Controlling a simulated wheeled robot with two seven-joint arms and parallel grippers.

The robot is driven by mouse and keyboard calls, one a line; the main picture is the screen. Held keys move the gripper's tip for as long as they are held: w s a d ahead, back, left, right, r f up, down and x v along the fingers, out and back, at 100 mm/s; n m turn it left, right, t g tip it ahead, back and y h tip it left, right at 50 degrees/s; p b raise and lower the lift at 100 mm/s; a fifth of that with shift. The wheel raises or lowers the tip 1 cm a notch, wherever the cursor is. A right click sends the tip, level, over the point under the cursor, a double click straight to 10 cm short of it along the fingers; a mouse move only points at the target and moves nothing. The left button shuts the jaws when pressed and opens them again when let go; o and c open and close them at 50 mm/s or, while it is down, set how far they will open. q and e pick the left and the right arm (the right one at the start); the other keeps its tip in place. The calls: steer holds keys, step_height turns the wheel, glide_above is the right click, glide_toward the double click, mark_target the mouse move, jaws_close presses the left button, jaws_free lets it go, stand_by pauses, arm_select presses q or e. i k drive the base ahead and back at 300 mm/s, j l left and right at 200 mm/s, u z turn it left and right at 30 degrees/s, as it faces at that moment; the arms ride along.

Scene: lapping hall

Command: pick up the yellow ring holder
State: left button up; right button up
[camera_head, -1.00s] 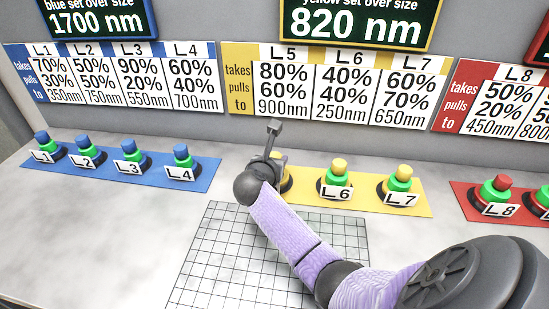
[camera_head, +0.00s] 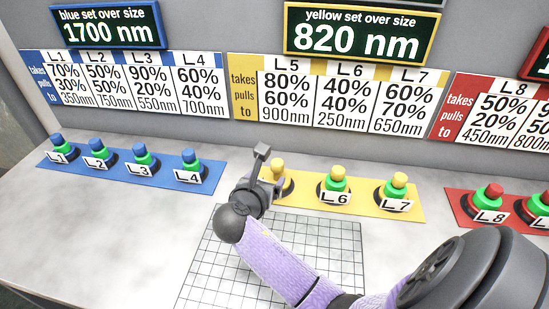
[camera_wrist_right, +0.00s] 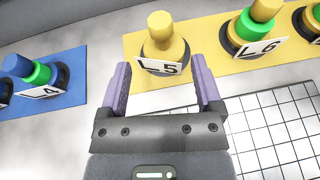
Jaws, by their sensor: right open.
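The yellow ring holder (camera_wrist_right: 165,48), labelled L5, stands upright at the left end of the yellow mat (camera_wrist_right: 210,57). Its ring and knob are both yellow. In the head view its knob (camera_head: 277,166) shows just right of my right gripper (camera_head: 262,160), which hides much of the rest. In the right wrist view my right gripper (camera_wrist_right: 160,75) is open and empty. Its two purple-lined fingers point toward the holder, which stands ahead between their lines, apparently just beyond the tips. My left gripper is not in view.
Holders L6 (camera_head: 336,182) and L7 (camera_head: 397,190), with green rings, stand right on the same mat. A blue mat (camera_head: 112,172) with several holders lies left, a red mat (camera_head: 463,204) right. A gridded sheet (camera_head: 215,262) lies in front. Sign boards back the bench.

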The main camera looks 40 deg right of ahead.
mark_target(334, 188)
steer(key=z, duration=1.8)
